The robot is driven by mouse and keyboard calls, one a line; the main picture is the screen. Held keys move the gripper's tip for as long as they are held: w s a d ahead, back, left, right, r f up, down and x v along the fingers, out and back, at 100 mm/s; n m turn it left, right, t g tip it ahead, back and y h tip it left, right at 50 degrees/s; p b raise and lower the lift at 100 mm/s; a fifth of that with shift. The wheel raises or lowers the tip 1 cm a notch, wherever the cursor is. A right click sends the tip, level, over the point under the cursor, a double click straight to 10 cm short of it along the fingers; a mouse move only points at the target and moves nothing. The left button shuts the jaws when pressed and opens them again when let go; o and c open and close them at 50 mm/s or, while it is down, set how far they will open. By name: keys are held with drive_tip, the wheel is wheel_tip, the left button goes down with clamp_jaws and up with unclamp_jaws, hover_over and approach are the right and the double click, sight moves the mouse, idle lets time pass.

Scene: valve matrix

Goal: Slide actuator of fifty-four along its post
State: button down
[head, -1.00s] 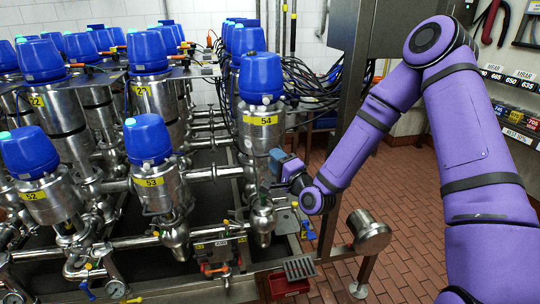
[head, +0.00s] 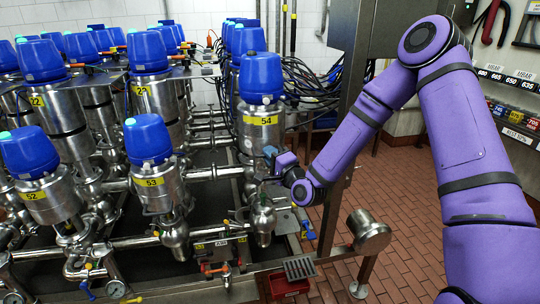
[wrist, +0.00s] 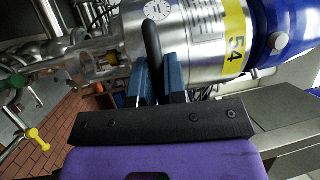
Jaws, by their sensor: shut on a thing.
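The actuator of fifty-four is a steel cylinder (head: 262,135) with a blue cap (head: 261,76) and a yellow "54" label. It stands upright at the front right of the valve rows. In the wrist view its steel body (wrist: 195,50) lies sideways, with the cap at the right. My gripper (head: 270,155) is at the lower right side of this body. In the wrist view the blue fingers (wrist: 160,82) are shut on a dark rounded bar (wrist: 152,42) at the actuator's side. The bar's lower end is hidden between the fingers.
Valve 53 (head: 149,162) and valve 52 (head: 34,165) stand to the left. A steel frame with a round end (head: 369,232) is at the front right. Black cables (head: 310,88) hang behind. The brick floor (head: 405,200) at the right is clear.

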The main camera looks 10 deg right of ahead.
wheel_tip(320, 180, down, 18)
drive_tip(key=shift+r, duration=0.2)
idle(0.4)
drive_tip(key=shift+s+d, duration=0.1)
drive_tip(key=c, duration=1.2)
unclamp_jaws()
drive_tip(key=shift+f, duration=0.1)
drive_tip(key=shift+o, duration=0.2)
drive_tip(key=v, duration=1)
drive_tip(key=shift+s, duration=0.3)
drive_tip(key=shift+d, duration=0.15)
